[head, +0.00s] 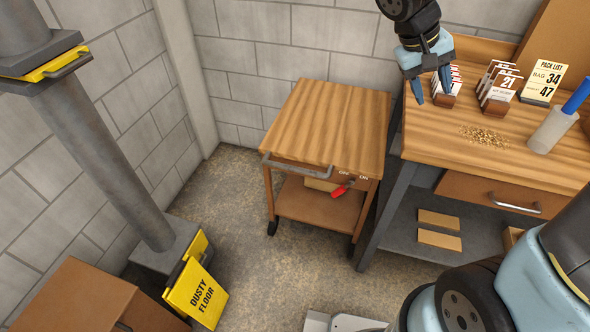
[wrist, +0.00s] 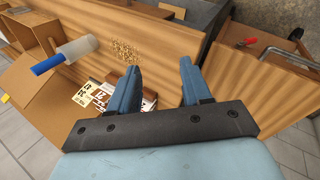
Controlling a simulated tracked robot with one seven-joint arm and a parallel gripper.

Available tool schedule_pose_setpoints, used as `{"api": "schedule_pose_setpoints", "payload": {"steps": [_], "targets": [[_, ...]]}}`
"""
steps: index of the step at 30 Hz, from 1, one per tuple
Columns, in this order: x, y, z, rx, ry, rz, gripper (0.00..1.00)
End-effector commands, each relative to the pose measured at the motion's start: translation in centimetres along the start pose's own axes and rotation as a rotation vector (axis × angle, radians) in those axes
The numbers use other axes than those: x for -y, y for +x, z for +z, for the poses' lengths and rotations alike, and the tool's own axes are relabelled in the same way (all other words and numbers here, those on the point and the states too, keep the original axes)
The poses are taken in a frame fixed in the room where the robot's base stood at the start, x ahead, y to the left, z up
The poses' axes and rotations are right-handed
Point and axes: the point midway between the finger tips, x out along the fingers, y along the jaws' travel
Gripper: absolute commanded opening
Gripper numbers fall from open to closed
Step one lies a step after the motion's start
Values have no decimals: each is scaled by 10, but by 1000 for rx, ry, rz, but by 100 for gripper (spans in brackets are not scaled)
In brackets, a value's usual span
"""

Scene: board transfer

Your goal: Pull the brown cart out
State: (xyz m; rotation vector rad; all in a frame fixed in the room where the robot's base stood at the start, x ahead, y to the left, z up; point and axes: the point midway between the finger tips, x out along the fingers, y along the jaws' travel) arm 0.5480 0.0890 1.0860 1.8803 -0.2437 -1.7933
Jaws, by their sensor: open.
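The brown cart (head: 330,121) stands against the back wall, just left of the workbench. It has a wooden top, a lower shelf, casters, and a grey bar handle (head: 297,164) along its front left edge. A red lever (head: 342,188) with OFF and ON labels sits on its front. In the wrist view the cart top (wrist: 245,80) is at the right, with its handle (wrist: 287,58) beyond. My gripper (head: 432,98) is open and empty above the left end of the bench, right of the cart and away from its handle. It also shows in the wrist view (wrist: 160,72).
The workbench (head: 428,143) holds card racks (head: 497,88), a pack list sign (head: 543,82), spilled grains (head: 484,136) and a white roller with a blue handle (head: 552,130). A yellow DUSTY FLOOR sign (head: 197,292) stands by a grey post at left. Floor before the cart is clear.

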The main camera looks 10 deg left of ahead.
Motion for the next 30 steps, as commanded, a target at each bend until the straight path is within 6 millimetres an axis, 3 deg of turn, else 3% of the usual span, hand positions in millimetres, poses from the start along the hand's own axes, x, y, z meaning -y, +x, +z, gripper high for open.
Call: {"api": "schedule_pose_setpoints", "payload": {"steps": [6,15,24,30], "targets": [[52,15,-43,15,-95,155,48],[138,39,-91,-34,-208,369,48],[242,68,-119,-156,-315,568,48],[320,93,-124,-274,-387,681,48]]}}
